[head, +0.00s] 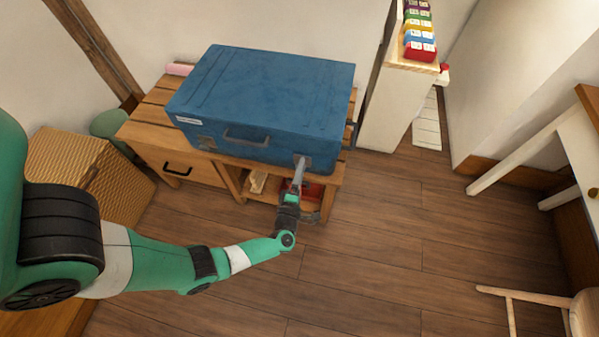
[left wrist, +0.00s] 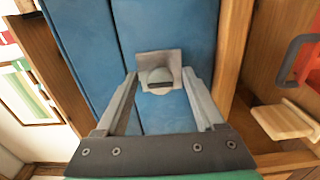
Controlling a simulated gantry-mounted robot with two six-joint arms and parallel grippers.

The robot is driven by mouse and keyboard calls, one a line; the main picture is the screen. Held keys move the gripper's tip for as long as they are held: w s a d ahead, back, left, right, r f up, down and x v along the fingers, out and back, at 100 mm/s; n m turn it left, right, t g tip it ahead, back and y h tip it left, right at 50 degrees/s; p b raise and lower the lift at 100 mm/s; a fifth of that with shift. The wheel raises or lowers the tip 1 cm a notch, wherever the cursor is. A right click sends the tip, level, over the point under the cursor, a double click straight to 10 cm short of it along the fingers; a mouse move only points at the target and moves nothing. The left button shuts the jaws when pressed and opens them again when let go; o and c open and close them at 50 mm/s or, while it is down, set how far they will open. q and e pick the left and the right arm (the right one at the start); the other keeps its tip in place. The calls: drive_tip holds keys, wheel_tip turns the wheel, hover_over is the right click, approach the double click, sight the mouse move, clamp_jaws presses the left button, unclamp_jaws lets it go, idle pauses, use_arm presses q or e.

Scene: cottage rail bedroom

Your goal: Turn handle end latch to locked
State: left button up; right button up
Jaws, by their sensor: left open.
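A blue suitcase (head: 268,95) lies flat on a slatted wooden bench, with a dark carry handle (head: 246,138) on its front side. One latch (head: 205,142) shows left of the handle. My left gripper (head: 300,163) is at the front right of the case, over the other latch. In the left wrist view that latch is a grey metal plate with a round knob (left wrist: 160,80) that has a dark slot across it. My open left gripper (left wrist: 158,88) has one finger on each side of the knob, with visible gaps. My right gripper is not in view.
The wooden bench (head: 153,130) has a drawer and an open shelf holding a red item (head: 300,187). A woven basket (head: 75,165) stands at the left. A white shelf with colourful boxes (head: 419,45) stands at the back right. Floor (head: 390,220) right of the bench is clear.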

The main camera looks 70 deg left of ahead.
use_arm(q)
drive_tip(key=p+v, duration=0.2)
drive_tip(key=v, duration=0.9)
drive_tip(key=shift+s+d, duration=0.2)
